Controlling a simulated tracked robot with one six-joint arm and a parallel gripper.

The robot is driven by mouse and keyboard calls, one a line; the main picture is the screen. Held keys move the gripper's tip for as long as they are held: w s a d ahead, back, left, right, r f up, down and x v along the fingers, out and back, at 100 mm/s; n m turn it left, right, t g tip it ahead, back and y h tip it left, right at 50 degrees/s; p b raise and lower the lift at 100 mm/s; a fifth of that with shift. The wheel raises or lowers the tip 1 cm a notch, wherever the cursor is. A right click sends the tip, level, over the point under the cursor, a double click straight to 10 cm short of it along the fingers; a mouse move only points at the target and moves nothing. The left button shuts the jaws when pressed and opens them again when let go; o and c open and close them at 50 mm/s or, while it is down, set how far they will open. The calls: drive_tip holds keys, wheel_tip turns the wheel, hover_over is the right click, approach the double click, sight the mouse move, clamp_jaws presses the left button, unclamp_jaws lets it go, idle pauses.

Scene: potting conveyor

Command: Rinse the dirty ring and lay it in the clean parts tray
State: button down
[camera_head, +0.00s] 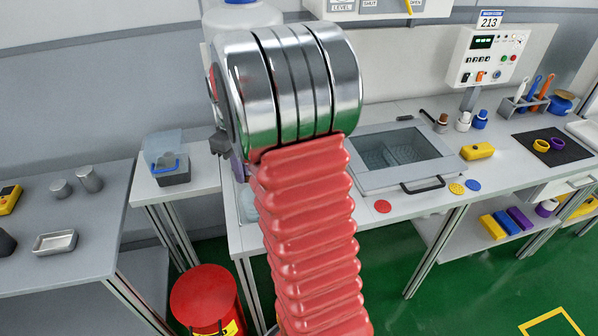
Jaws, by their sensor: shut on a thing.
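My arm's metal wrist and red sleeve fill the middle of the view. My gripper (220,143) is mostly hidden behind the wrist; only a dark grey part shows at its left. A sliver of a purple thing (237,168) shows just below it and appears held; its shape is hidden. A pale blue basin (247,205) in the bench lies below, mostly covered by my arm. A yellow ring (541,145) and a purplish ring (557,144) lie on a black mat (570,154) at the right. I cannot tell which container is the clean parts tray; a small metal tray (55,242) is at left.
A glass-lidded chamber (390,155) with a dark handle is in the bench right of my arm. Red, yellow and blue discs (457,188) lie along the front edge. A yellow block (478,151) stands near. A red bin (205,298) is on the floor.

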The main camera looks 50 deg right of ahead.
drive_tip(key=s+d+n, duration=0.1)
drive_tip(key=s+d, duration=1)
drive_tip(key=shift+s+f+n, duration=0.2)
drive_tip(key=shift+s+n, duration=0.1)
drive_tip(key=shift+w, duration=0.15)
drive_tip(key=w+a+f, duration=0.2)
drive_tip(key=w+a, duration=0.5)
drive_tip(key=w, duration=0.5)
drive_tip(key=shift+f, duration=0.4)
drive_tip(key=shift+w+d+r, duration=0.1)
drive_tip(key=shift+w+d, duration=0.05)
drive_tip(key=shift+d, duration=0.3)
idle(1.5)
drive_tip(key=shift+a, duration=0.35)
drive_tip(key=shift+w+d, duration=0.1)
drive_tip(key=shift+d, duration=0.45)
idle(0.6)
drive_tip(key=shift+d, duration=0.1)
